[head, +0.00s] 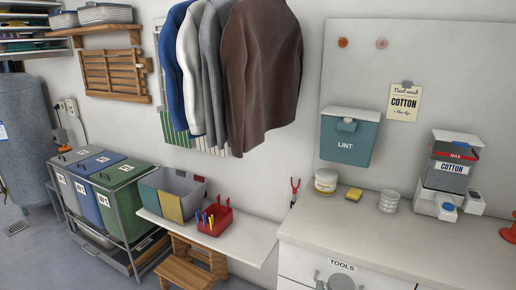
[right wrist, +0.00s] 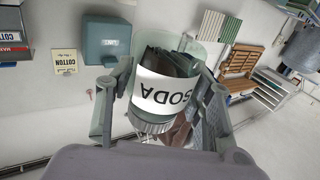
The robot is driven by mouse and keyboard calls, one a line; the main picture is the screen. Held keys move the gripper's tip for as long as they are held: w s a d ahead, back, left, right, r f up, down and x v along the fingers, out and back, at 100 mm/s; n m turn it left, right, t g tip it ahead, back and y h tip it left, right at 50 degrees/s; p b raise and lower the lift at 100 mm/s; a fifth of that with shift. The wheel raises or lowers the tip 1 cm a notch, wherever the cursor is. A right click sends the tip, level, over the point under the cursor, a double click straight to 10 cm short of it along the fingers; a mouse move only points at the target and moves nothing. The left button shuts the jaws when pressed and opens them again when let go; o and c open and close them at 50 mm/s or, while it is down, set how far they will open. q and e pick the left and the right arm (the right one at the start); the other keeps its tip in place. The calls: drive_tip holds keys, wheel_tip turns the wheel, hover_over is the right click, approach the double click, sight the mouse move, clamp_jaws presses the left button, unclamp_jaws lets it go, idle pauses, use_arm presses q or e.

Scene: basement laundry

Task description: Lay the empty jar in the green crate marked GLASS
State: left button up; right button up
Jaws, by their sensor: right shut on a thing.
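A clear glass jar (right wrist: 163,122) with a white label reading SODA is between the fingers of my right gripper (right wrist: 163,80) in the right wrist view. The gripper is shut on the jar's sides. The label reads upside down, as does the room's lettering there, so the jar looks roughly upright. The room shows through its glass. In the head view neither gripper shows. A green bin (head: 126,200) stands at the left in a metal frame, but its small label is unreadable. I can make out no GLASS marking.
Blue (head: 97,165) and grey (head: 70,157) bins stand beside the green one. A low bench (head: 240,238) holds a grey-and-yellow box (head: 168,199) and a red caddy (head: 214,222). The counter (head: 350,230) is mostly clear in front, with a tub, sponge and tins behind. Clothes hang above the bench.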

drive_tip(key=shift+s+a, duration=0.2)
drive_tip(key=w+d+r+m+h, duration=0.2)
drive_tip(key=w+d, duration=0.3)
drive_tip(key=d, duration=0.4)
drive_tip(key=w+d+r+m+g+h, duration=0.1)
drive_tip(key=w+d+r+m+h, duration=0.1)
drive_tip(key=w+d+h, duration=0.3)
drive_tip(key=w+d+m, duration=0.1)
drive_tip(key=d, duration=0.2)
drive_tip(key=shift+d+g, duration=0.3)
drive_tip(key=shift+d, duration=0.1)
drive_tip(key=shift+w, duration=0.15)
drive_tip(key=w+d+f, duration=0.1)
drive_tip(key=w, duration=0.2)
drive_tip(key=w+d+f, duration=0.2)
drive_tip(key=w, duration=0.1)
drive_tip(key=w+d+f, duration=0.1)
drive_tip(key=w+f, duration=0.1)
drive_tip(key=w, duration=0.1)
drive_tip(key=shift+w+d+f, duration=0.1)
drive_tip(key=shift+d+f, duration=0.1)
drive_tip(key=w+f, duration=0.1)
drive_tip(key=w+d+f+b, duration=0.1)
drive_tip(key=shift+w+d, duration=0.1)
drive_tip(key=shift+w, duration=0.2)
drive_tip(key=shift+w+d, duration=0.15)
drive_tip(key=shift+w, duration=0.2)
